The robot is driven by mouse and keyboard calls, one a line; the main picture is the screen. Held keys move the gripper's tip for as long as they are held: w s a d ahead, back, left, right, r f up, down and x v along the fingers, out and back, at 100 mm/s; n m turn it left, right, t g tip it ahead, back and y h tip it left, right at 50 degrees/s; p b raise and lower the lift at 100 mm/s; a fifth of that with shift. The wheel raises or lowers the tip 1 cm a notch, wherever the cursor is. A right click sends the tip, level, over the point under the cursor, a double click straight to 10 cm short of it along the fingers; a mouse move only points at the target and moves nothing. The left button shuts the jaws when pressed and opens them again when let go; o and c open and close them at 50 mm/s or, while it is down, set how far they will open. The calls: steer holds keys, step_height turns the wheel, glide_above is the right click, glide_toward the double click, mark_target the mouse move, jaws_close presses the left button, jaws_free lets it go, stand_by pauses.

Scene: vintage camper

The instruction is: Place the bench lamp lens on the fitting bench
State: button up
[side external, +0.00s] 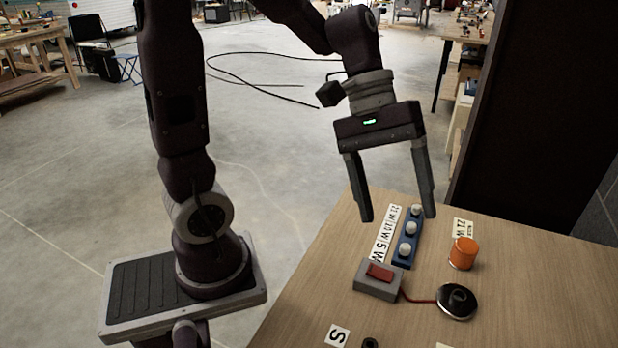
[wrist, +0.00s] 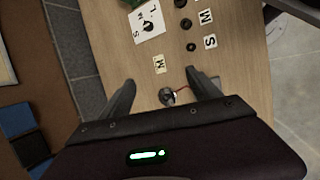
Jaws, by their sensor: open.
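An orange cylinder (side external: 463,253), which may be the bench lamp lens, stands upright on the wooden bench top (side external: 540,275) beside a small printed card. A black round fitting (side external: 457,301) with a red wire sits in front of it; it also shows in the wrist view (wrist: 165,96). My gripper (side external: 398,217) is open and empty, pointing down above the far part of the bench, left of the orange cylinder. In the wrist view my gripper's fingers (wrist: 160,82) are spread above the black fitting. The orange cylinder does not show there.
A blue strip (side external: 408,237) with white knobs stands beside a label card (side external: 386,233). A grey box with a red switch (side external: 379,281) joins the wire. The wrist view shows several black rings (wrist: 191,47), letter cards (wrist: 147,22) and a green object (wrist: 133,3).

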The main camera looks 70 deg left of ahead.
steer(key=s+a+r+m+t+y, duration=0.1)
steer(key=s+a+m+t+y, duration=0.1)
steer(key=s+m+y, duration=0.1)
steer(key=s+a+r+m+t+y, duration=0.1)
steer(key=s+a+m+t+y, duration=0.1)
steer(key=s, duration=0.6)
steer(key=a+m+y, duration=0.1)
steer(key=m, duration=0.1)
steer(key=shift+a+r+m+t, duration=0.25)
steer(key=shift+m+t, duration=0.15)
